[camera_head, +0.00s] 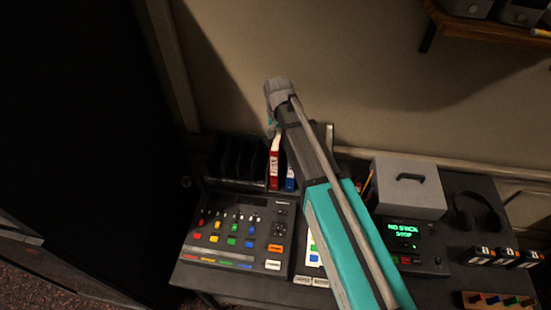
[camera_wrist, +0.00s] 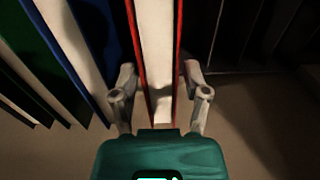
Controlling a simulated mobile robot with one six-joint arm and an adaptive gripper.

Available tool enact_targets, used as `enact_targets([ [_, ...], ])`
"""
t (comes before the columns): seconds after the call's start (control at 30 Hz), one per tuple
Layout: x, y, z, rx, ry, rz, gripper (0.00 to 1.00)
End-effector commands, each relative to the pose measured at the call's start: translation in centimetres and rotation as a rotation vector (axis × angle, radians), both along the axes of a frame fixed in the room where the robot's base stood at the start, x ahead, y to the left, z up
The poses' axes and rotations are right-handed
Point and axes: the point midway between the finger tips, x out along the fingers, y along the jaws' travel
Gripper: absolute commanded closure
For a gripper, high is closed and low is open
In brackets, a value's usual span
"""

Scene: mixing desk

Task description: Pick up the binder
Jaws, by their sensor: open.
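A red binder (camera_head: 274,165) stands upright in a row on the desk, at the right end of a black rack. In the wrist view its two red covers with pale pages between them (camera_wrist: 158,45) run up the middle. My gripper (camera_wrist: 160,78) is open, with one finger on each side of the red binder. I cannot tell whether the fingers touch it. A blue binder (camera_head: 290,180) stands just right of the red one; it also shows in the wrist view (camera_wrist: 95,35). My arm hides most of the gripper in the head view.
A green binder (camera_wrist: 38,45) stands beyond the blue one. Black rack dividers (camera_head: 238,158) are on the other side. The mixing console (camera_head: 235,228) lies in front. A grey box (camera_head: 408,190) and headphones (camera_head: 477,212) are to the right. The wall is close behind.

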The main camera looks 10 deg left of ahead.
Motion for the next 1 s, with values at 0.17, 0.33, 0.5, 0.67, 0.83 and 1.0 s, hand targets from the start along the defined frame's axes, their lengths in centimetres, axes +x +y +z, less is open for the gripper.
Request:
enact_targets([
  [0.17,0.0,0.0,-1.6,0.000,0.000,0.000,0.40],
  [0.33,0.0,0.0,-2.1,0.000,0.000,-0.001,0.40],
  [0.5,0.0,-0.1,-2.1,0.000,0.000,-0.001,0.40],
  [0.67,0.0,-0.1,-2.1,0.000,0.000,-0.001,0.40],
  [0.83,0.0,-0.1,-2.1,0.000,0.000,-0.001,0.40],
  [1.0,0.0,-0.1,-2.1,0.000,0.000,-0.002,0.47],
])
